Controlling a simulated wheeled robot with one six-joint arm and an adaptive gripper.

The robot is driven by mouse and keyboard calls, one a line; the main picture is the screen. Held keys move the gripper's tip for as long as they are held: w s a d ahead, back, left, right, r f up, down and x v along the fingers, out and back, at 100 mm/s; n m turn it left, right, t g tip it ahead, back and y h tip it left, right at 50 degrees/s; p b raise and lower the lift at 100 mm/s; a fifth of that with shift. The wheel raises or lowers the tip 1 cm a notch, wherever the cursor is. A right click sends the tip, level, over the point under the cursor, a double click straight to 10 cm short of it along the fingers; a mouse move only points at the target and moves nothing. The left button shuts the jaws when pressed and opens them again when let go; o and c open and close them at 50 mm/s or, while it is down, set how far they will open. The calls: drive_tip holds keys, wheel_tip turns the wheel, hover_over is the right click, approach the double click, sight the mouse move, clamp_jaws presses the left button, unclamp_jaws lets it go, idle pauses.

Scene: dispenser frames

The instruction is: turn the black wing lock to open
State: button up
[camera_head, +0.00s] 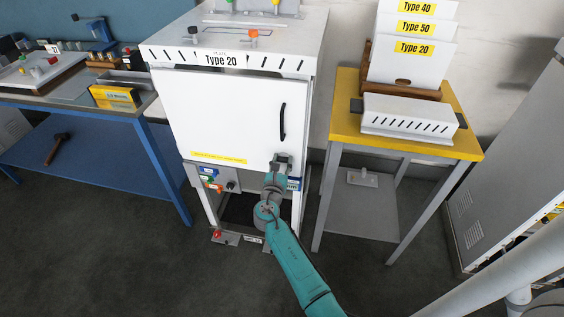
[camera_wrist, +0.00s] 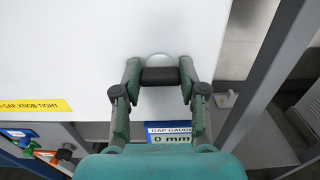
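The black wing lock (camera_wrist: 159,75) sits near the lower right corner of the white cabinet door (camera_head: 225,115). In the wrist view it lies level, in front of a round silver plate (camera_wrist: 158,57). My gripper (camera_wrist: 160,78) is at the lock, one finger at each end of the black bar, and both fingertips appear to touch it. In the head view my gripper (camera_head: 282,163) is at the door's lower right, and it hides the lock there. The door looks shut, with a black upright handle (camera_head: 283,121) above my gripper.
A blue-edged gap gauge label (camera_wrist: 170,133) reading 0 mm sits just below the lock. Coloured knobs (camera_head: 212,180) are at the lower left. A yellow-topped table (camera_head: 455,119) stands to the right, a blue workbench (camera_head: 90,114) to the left. Open floor lies in front.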

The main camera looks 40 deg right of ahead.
drive_tip(key=shift+m, duration=0.3)
drive_tip(key=m, duration=0.9)
drive_tip(key=shift+s+d, duration=0.1)
drive_tip(key=m, duration=0.4)
drive_tip(key=shift+f, duration=0.1)
drive_tip(key=shift+f+m, duration=0.1)
drive_tip(key=shift+m, duration=2)
drive_tip(key=o, duration=1.1)
drive_tip(key=shift+o, duration=0.2)
